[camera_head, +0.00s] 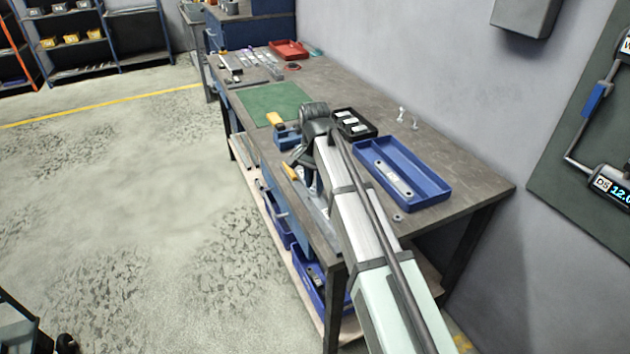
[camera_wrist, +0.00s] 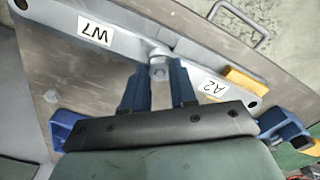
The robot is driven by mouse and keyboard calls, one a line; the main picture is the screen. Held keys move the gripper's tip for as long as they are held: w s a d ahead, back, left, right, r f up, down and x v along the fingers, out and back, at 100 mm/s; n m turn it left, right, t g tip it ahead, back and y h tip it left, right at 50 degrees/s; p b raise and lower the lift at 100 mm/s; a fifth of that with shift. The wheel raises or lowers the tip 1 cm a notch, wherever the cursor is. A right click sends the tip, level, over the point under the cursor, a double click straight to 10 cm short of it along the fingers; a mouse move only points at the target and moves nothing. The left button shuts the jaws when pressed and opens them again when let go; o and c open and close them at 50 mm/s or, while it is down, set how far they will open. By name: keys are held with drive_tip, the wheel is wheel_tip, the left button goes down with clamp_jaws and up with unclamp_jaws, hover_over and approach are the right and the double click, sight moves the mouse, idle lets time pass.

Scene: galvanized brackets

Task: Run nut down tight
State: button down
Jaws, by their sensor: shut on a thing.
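In the wrist view, a grey metal bracket labelled W7 (camera_wrist: 115,37) meets a second piece labelled A2 (camera_wrist: 220,88) at a central joint. A nut or bolt head (camera_wrist: 158,73) sits at that joint. My gripper (camera_wrist: 159,68) has its two blue fingers on either side of it and is shut on it. The thread and the underside are hidden, so I cannot tell how tightly it sits. In the head view my arm hides the fingertips and most of the bracket work.
A blue clamp with an orange handle (camera_wrist: 285,130) stands at the bracket's right end; another blue block (camera_wrist: 65,126) is at left. A blue tray (camera_head: 437,187), black bin (camera_head: 372,134) and green mat (camera_head: 270,103) occupy the bench.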

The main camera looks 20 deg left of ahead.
drive_tip(key=m, duration=0.7)
drive_tip(key=c, duration=1.1)
unclamp_jaws()
